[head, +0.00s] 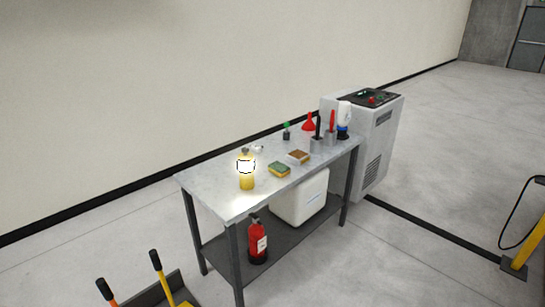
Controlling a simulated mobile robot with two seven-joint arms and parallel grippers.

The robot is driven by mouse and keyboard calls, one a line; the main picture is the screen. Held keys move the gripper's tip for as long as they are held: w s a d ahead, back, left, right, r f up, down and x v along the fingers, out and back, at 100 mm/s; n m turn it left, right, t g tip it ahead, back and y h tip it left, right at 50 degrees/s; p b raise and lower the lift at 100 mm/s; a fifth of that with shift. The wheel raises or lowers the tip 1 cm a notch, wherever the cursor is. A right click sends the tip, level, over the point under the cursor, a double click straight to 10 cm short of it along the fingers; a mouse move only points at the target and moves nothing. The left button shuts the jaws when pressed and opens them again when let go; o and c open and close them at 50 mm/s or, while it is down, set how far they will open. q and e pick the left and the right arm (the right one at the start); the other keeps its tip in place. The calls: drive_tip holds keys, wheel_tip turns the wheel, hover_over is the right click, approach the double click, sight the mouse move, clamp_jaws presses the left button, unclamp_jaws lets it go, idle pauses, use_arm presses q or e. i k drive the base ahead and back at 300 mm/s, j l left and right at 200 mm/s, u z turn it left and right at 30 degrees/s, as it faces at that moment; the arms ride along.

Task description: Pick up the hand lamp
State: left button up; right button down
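A yellow hand lamp (247,184) with a brightly glowing upper part stands upright on the grey metal table (220,200), near its front left part. A small dark top shows above the glow. Neither of my grippers is in the head view, so nothing shows touching the lamp.
Right of the lamp are a green-yellow sponge (279,169), a brown-topped block (298,157), a red funnel (309,123) and a white bottle (343,115). A grey machine (376,150) stands behind. A fire extinguisher (258,241) and white container (302,200) sit on the lower shelf.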

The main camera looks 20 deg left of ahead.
sight(246, 164)
drive_tip(key=i+l+u, duration=0.15)
drive_tip(key=i+u, duration=0.25)
drive_tip(key=i+l+u, duration=0.4)
drive_tip(key=i, duration=0.2)
drive_tip(key=i+l+u, duration=0.35)
drive_tip(key=i+l, duration=0.05)
drive_tip(key=i, duration=0.05)
